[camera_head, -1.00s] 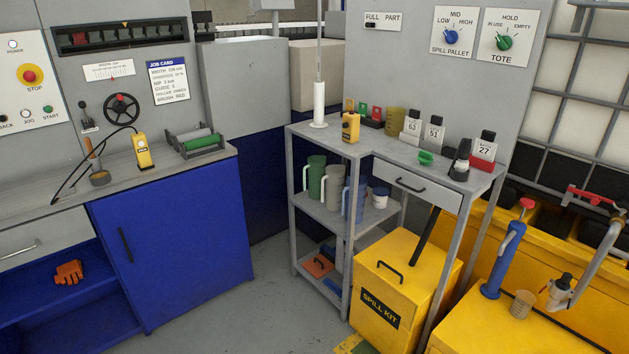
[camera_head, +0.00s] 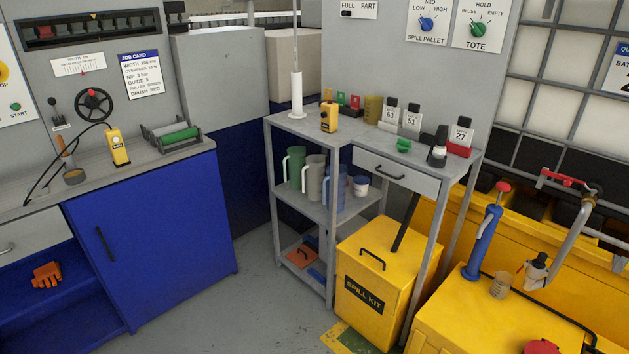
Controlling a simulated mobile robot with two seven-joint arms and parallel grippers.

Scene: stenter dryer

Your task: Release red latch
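I cannot tell for certain which red part is the latch. A red lever-like piece (camera_head: 563,177) sits on top of the bent grey pipe at the right. A blue hand pump (camera_head: 483,243) with a red top knob (camera_head: 503,187) stands on the yellow unit. A red rounded part (camera_head: 541,346) shows at the bottom edge, cut off by the frame. A small red item (camera_head: 355,101) stands on the grey shelf unit. Neither of my grippers shows in the head view.
A yellow spill kit box (camera_head: 366,301) stands under the grey shelf unit (camera_head: 320,133). A blue cabinet (camera_head: 160,225) is at the left.

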